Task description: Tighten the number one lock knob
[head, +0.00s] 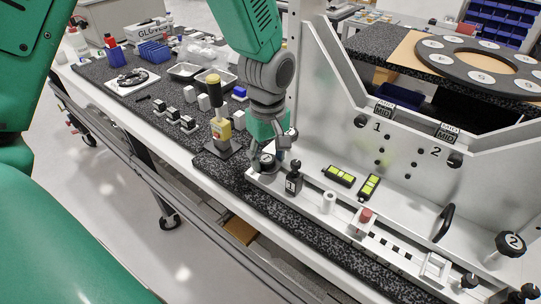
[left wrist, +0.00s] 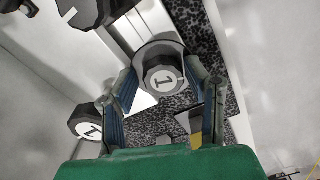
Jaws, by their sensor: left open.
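My right gripper is in neither view.
Another knob marked "1" (left wrist: 88,126) lies close to the left finger in the wrist view. A knob marked "2" (head: 511,243) is at the far right. A yellow-black tool (head: 219,122) stands left of the arm.

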